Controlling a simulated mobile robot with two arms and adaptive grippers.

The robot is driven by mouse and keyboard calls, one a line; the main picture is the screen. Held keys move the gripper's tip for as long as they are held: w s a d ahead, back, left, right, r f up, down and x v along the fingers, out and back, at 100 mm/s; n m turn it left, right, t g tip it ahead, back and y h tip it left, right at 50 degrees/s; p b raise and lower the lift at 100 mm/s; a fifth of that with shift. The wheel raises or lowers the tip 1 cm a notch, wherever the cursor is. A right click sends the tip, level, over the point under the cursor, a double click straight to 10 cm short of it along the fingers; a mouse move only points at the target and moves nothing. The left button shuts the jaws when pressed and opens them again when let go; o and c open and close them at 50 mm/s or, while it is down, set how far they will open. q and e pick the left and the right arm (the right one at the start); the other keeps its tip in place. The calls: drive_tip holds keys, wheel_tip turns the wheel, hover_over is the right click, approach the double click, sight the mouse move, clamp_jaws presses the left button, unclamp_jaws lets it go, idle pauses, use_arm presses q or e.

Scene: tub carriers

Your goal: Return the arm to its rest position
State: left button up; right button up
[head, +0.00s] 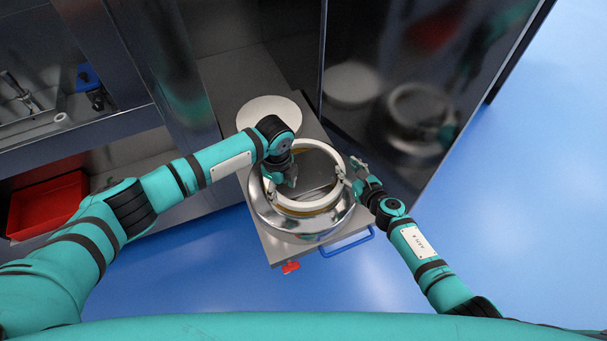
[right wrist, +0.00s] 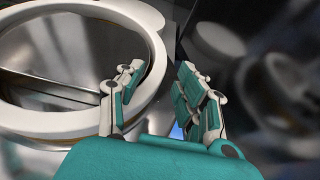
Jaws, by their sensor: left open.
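A round shiny steel tub (head: 318,227) with a thick white ring rim (head: 303,205) stands on a steel carrier (head: 267,237) in the middle of the head view. The ring also shows in the right wrist view (right wrist: 60,122). My left gripper (head: 285,176) is open over the left part of the ring, its fingers partly hidden by its own wrist. My right gripper (head: 357,172) is at the ring's right side. In the right wrist view its fingers (right wrist: 160,88) are apart, the left one overlapping the ring. Whether they touch the ring is unclear.
A white round disc (head: 268,110) lies behind the tub. The carrier has a blue handle (head: 347,243) and a red pedal (head: 290,267). A dark reflective panel (head: 400,75) stands close behind my right gripper. A red tray (head: 47,205) is at left. Blue floor (head: 530,200) is clear at right.

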drive_tip(key=shift+s+a+r, duration=0.1)
drive_tip(key=shift+s+r, duration=0.1)
idle(0.5)
